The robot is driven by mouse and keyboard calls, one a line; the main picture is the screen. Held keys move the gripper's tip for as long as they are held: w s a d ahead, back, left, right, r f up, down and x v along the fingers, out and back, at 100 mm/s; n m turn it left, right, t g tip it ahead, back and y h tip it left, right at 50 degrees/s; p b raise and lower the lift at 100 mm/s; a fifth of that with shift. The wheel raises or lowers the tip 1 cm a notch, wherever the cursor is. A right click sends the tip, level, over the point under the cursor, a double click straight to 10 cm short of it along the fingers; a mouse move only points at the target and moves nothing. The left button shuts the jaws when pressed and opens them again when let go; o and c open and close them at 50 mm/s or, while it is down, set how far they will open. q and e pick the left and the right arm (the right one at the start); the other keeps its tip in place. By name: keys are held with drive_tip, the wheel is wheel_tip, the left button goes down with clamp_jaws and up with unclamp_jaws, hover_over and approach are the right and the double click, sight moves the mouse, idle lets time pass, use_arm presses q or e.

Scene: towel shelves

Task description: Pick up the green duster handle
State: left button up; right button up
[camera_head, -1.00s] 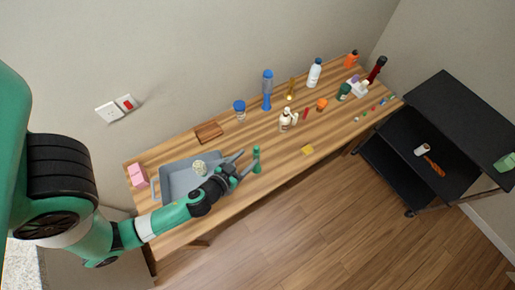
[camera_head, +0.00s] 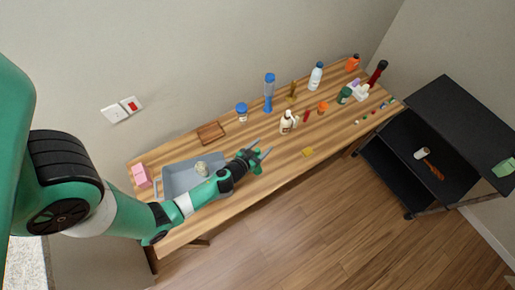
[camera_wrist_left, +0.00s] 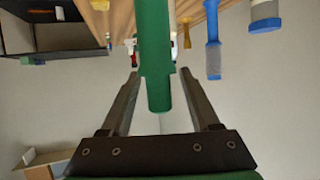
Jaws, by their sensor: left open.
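The green duster handle (camera_head: 257,168) stands upright near the front edge of the wooden table, mostly hidden by my left gripper in the head view. In the left wrist view, which looks inverted, the green handle (camera_wrist_left: 154,45) fills the gap between the fingers. My left gripper (camera_head: 264,148) is open, one finger on each side of the handle; it also shows in the left wrist view (camera_wrist_left: 160,78). I cannot tell whether either finger touches the handle. My right gripper is not in view.
A grey tray (camera_head: 172,184) lies under my left arm, with a pale crumpled item (camera_head: 202,168) in it. A black cart (camera_head: 455,110) is at right.

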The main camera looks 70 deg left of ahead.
use_arm(q)
drive_tip(key=shift+c, duration=0.2)
clamp_jaws()
idle(1.1)
